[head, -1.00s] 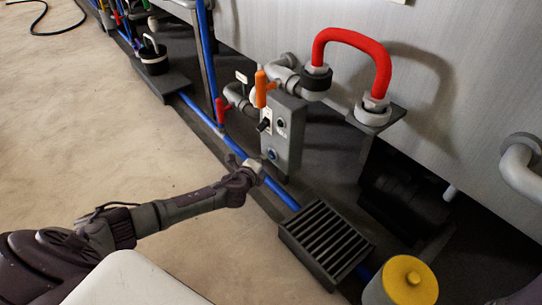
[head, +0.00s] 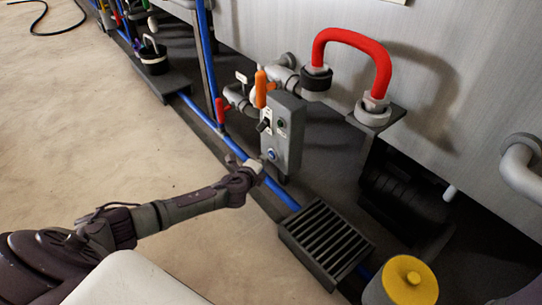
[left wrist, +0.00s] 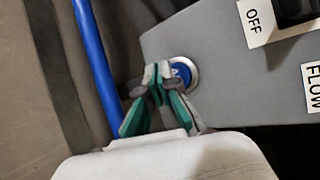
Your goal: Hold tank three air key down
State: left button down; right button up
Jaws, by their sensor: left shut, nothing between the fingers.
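A grey control box (head: 284,142) stands by the tank wall, with a round blue key (head: 272,154) low on its front face. In the left wrist view the blue key (left wrist: 180,72) sits in a pale metal ring and is partly hidden behind the fingertips. My left gripper (head: 257,166) is shut and empty, with its tips at the key. In the left wrist view the shut fingertips (left wrist: 158,76) overlap the ring's left side. I cannot tell whether they touch the key or whether it is pressed. My right gripper is not in view.
A black switch (left wrist: 298,10) with an OFF label sits higher on the box. Orange (head: 261,88) and red (head: 220,111) valve handles stand behind it. A blue pipe (head: 283,196) runs along the floor past a slatted grate (head: 326,240).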

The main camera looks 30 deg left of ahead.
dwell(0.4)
pick_arm(q)
jog(key=shift+w+d, duration=0.15)
jog(key=shift+w, duration=0.25)
jog(key=shift+w+d, duration=0.2)
jog(key=shift+w, duration=0.2)
dwell(2.0)
jog(key=shift+s, duration=0.15)
jog(key=shift+s+a+p, duration=0.3)
jog(key=shift+s+p, duration=0.1)
jog(key=shift+s, duration=0.25)
jog(key=shift+s+a+p, duration=0.15)
jog(key=shift+s+a, duration=0.2)
jog(key=shift+s, duration=0.4)
jog(key=shift+s+a+p, duration=0.15)
jog(key=shift+s+a, duration=0.15)
jog(key=shift+s, duration=0.5)
jog(key=shift+s+a+p, duration=0.15)
jog(key=shift+s+a, duration=0.2)
jog(key=shift+s, duration=0.4)
